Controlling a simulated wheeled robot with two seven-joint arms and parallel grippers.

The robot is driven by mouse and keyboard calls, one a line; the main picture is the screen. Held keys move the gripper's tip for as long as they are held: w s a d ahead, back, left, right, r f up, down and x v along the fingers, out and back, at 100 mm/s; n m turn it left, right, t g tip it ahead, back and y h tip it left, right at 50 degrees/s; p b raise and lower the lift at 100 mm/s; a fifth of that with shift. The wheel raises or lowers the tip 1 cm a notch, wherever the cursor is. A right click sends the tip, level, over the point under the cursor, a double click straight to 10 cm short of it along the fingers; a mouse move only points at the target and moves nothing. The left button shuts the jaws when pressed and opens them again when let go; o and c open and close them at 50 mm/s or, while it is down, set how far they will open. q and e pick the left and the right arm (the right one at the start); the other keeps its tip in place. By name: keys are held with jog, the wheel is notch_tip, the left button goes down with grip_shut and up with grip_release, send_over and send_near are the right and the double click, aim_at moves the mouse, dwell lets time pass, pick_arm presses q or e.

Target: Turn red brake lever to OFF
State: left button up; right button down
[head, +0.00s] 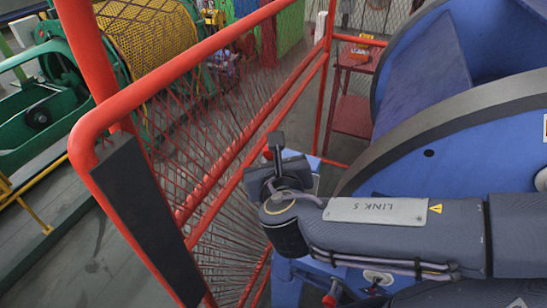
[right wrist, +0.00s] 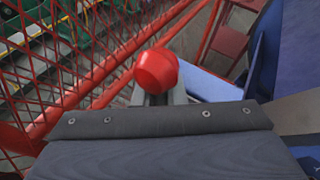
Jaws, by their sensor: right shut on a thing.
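The red rounded knob of the brake lever (right wrist: 156,70) shows in the right wrist view, just past the gripper's front edge. My right gripper (right wrist: 158,98) is shut on the lever just below this knob. In the head view my right gripper (head: 276,150) is beside the red mesh guard, at the end of my arm coming in from the right. The lever's knob cannot be made out there, and its shaft and any OFF marking are hidden. My left gripper is in neither view.
A red-framed mesh guard (head: 195,52) runs along the left of my right gripper. A large blue drum (head: 470,140) stands at the right, close to my arm. A red stand (head: 352,113) is behind. A small red-ended part (head: 330,300) sits at the bottom.

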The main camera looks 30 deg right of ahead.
jog(key=c, duration=1.5)
grip_release()
jog(key=v, duration=0.8)
jog(key=shift+p, duration=0.45)
